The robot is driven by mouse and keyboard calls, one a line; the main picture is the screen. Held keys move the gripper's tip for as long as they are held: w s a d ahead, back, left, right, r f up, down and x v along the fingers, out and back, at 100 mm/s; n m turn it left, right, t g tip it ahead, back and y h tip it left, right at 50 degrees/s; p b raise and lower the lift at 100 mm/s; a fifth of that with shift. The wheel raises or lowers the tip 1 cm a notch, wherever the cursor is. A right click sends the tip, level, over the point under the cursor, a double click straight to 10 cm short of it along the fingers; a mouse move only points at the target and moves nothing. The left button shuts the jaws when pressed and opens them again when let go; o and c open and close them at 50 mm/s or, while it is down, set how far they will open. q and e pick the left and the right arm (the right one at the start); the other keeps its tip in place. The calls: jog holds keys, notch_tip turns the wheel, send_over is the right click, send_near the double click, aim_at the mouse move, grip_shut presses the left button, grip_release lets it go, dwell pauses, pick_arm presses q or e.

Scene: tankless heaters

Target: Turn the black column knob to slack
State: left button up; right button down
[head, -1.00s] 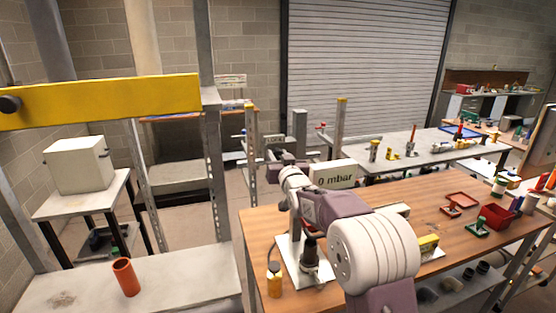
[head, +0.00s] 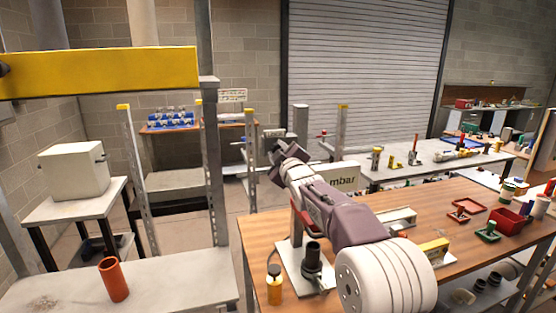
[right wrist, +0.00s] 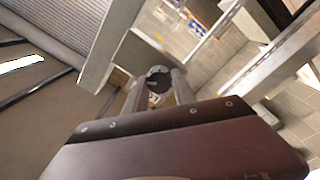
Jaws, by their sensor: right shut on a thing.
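The black knob (right wrist: 158,80) is a dark round piece between the two fingers of my right gripper (right wrist: 158,92) in the right wrist view. The fingers are shut on it, one on each side. In the head view my right gripper (head: 272,158) reaches out past the mbar display box (head: 345,177), beside a grey post. The knob cannot be made out there, and its setting cannot be read. My left gripper is not in view.
A wooden bench (head: 410,220) carries a white plate with a black cylinder (head: 311,257), a yellow bottle (head: 274,284) and a red bin (head: 507,220). An orange cup (head: 113,279) stands on the grey table at left. A yellow beam (head: 100,72) crosses the upper left.

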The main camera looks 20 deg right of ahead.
jog(key=n+b, duration=0.2)
jog(key=n, duration=0.6)
jog(key=shift+f+b, duration=0.1)
jog(key=shift+b, duration=0.25)
jog(key=shift+n, duration=0.4)
jog(key=c, duration=1)
grip_release()
jog(key=shift+c, duration=0.2)
jog(key=s+b, duration=0.3)
jog(key=s, duration=0.6)
jog(key=shift+d+f, duration=0.2)
